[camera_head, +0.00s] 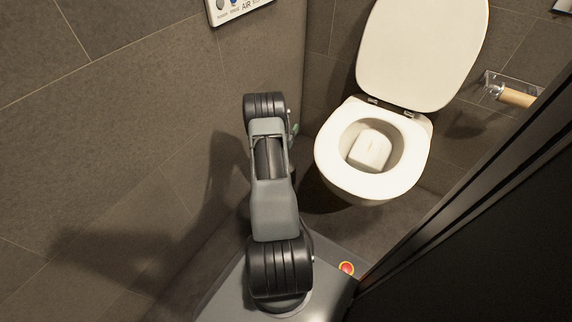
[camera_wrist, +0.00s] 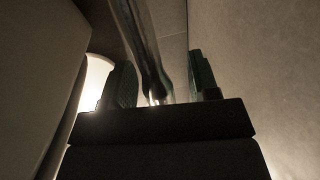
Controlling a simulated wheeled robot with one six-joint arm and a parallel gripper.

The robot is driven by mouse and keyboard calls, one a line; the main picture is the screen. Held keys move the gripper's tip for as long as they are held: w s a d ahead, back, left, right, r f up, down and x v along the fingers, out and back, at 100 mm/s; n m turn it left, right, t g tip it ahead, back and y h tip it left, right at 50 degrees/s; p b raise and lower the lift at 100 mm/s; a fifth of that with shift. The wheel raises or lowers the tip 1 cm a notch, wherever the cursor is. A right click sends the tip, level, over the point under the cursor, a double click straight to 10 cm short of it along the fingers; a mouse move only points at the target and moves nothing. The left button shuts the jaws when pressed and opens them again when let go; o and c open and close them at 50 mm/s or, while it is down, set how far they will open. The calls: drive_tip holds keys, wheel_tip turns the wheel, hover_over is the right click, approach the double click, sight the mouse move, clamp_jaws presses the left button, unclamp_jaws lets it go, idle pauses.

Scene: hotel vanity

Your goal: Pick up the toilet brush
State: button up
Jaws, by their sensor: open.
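In the wrist view, a shiny, slim metallic shaft, apparently the toilet brush (camera_wrist: 143,45), runs from the top edge down between the two dark green fingers of my gripper (camera_wrist: 161,78). The fingers are open, with a visible gap between the shaft and the right finger. The shaft's lower end is hidden behind the gripper body. In the head view the brush cannot be made out, as my arm covers that spot. Only a small greenish bit of the gripper shows beside the arm, near the wall corner.
A white toilet (camera_head: 328,172) with its lid (camera_head: 420,50) raised stands right of my arm. A tiled wall (camera_head: 130,130) is close on the left. A toilet roll holder (camera_head: 513,96) hangs at right, and a dark panel (camera_head: 480,220) edges the lower right.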

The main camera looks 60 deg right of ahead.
drive_tip(key=shift+d, duration=0.1)
drive_tip(key=c, duration=1)
wheel_tip(320, 180, up, 18)
drive_tip(key=p, duration=0.7)
drive_tip(key=o, duration=0.3)
clamp_jaws()
